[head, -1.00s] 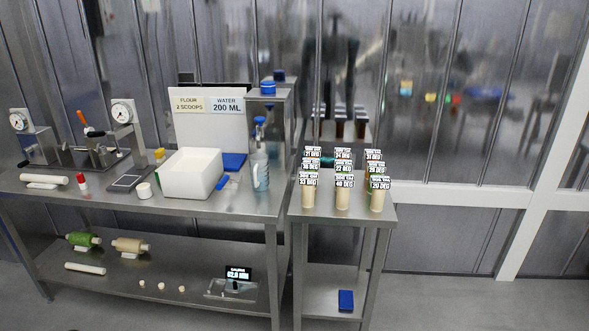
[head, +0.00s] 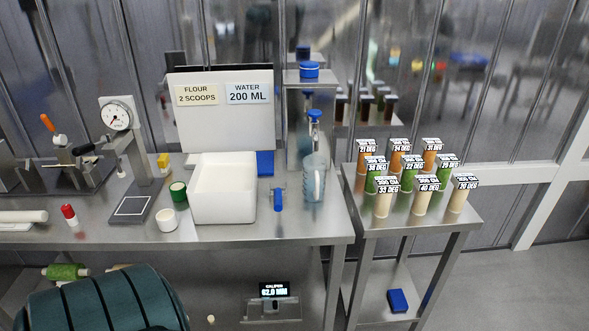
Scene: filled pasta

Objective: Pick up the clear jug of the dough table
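The clear jug (head: 314,178) stands upright on the steel dough table (head: 285,228), near its right end. It looks bluish and see-through, and its handle side faces right. A blue-topped tap (head: 314,118) of the water dispenser is right above it, and I cannot tell whether they touch. Neither of my grippers is in view.
A white bin (head: 224,205) stands left of the jug, with a blue-handled tool (head: 278,198) between them. The sign board (head: 222,140) is behind. A side table (head: 400,222) with several labelled cups stands close on the right.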

